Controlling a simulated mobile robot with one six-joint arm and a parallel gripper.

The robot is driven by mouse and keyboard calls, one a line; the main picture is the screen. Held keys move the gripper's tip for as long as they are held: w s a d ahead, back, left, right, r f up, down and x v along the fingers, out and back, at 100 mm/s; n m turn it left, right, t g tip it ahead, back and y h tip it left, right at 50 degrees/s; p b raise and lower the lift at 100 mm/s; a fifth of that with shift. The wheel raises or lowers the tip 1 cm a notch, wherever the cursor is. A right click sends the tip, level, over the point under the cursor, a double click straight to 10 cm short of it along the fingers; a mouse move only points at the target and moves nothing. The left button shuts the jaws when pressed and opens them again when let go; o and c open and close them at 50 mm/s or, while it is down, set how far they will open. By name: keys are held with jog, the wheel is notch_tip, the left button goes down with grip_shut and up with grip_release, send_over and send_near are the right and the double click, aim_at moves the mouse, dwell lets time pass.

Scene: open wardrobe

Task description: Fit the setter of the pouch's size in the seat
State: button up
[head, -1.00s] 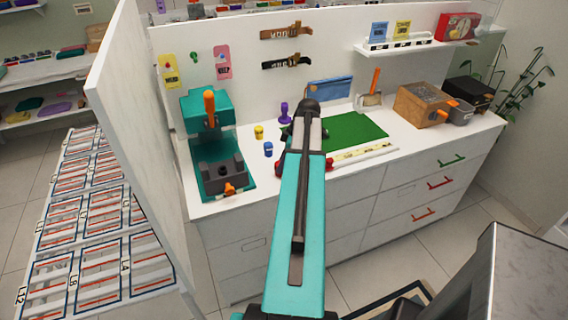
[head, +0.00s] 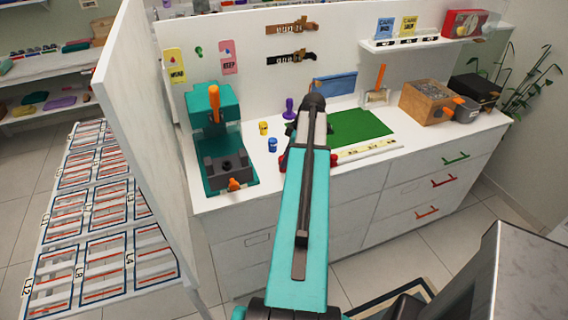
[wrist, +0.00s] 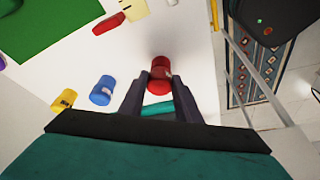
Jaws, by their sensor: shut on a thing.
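My gripper (wrist: 158,80) is shut on a red setter (wrist: 159,68), a small cylinder between the two dark fingers in the wrist view. In the head view my own arm hides most of the gripper. A blue setter (head: 272,145) and a yellow setter (head: 263,127) stand on the white counter; they also show in the wrist view, the blue one (wrist: 102,91) and the yellow one (wrist: 64,101). The teal press (head: 211,105) has a dark seat (head: 225,167) at its front, left of the setters. I cannot tell the pouch for certain; a blue flat thing (head: 335,84) leans at the back wall.
A purple knobbed tool (head: 290,108) stands behind the setters. A green mat (head: 360,127) and a pale ruler strip (head: 370,150) lie to the right, with a wooden box (head: 424,101) beyond. A tall white panel (head: 150,130) stands close left of the press.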

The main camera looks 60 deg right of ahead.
jog(key=shift+r+p, duration=0.45)
jog(key=shift+r, duration=0.65)
dwell(1.5)
jog(key=shift+r+p, duration=0.85)
jog(key=shift+r, duration=0.95)
